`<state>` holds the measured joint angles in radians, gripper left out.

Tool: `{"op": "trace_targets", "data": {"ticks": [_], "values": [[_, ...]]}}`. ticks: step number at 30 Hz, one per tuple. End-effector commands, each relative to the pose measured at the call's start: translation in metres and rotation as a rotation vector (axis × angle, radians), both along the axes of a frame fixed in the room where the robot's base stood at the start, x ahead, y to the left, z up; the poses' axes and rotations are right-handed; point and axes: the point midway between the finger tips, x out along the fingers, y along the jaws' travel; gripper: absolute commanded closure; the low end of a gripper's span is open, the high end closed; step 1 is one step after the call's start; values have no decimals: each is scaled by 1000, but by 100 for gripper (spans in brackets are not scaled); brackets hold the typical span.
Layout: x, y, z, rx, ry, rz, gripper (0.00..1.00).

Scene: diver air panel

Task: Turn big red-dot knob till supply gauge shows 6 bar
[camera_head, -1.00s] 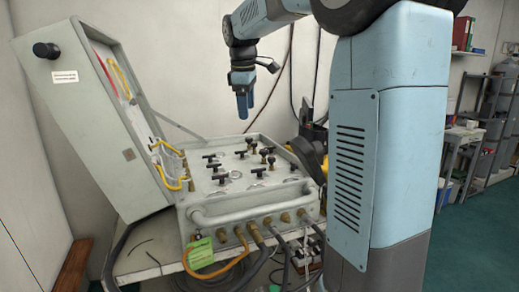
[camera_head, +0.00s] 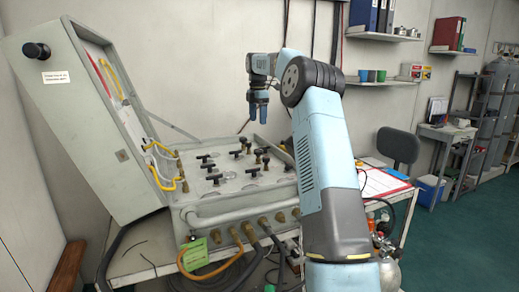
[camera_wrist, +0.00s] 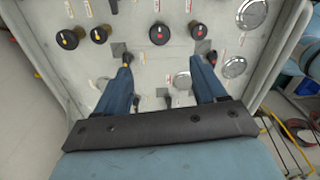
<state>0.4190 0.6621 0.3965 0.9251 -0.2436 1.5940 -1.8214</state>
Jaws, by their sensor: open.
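The panel (camera_head: 207,205) lies open on a table, with several black T-handles and round knobs on its top. In the wrist view, two round black knobs carry red marks: a slightly larger one (camera_wrist: 159,33) and one to its right (camera_wrist: 198,29). My gripper (camera_wrist: 162,66) is open and empty. Its fingers straddle the line to the larger red-marked knob, which shows beyond the tips. In the head view my gripper (camera_head: 258,111) hangs fingers down above the panel's back right, clear of the knobs. Round gauges (camera_wrist: 250,14) show at right; their readings are too small to tell.
Two yellow-marked knobs (camera_wrist: 83,37) sit left of the red ones. The raised lid (camera_head: 80,120) stands at the panel's left, with yellow hoses (camera_head: 163,170). A front rail and hose fittings (camera_head: 250,229) edge the panel. Space above the panel is free.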

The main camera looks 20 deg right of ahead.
Motion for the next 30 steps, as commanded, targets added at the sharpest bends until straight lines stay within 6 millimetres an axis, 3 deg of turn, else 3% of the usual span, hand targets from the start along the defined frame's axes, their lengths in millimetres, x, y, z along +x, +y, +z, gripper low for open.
{"op": "trace_targets", "data": {"ticks": [7, 21, 30], "values": [[2, -3, -18, 4, 4, 12, 29], [1, -3, -99, 3, 6, 10, 29], [1, -3, -134, 4, 4, 9, 29]]}}
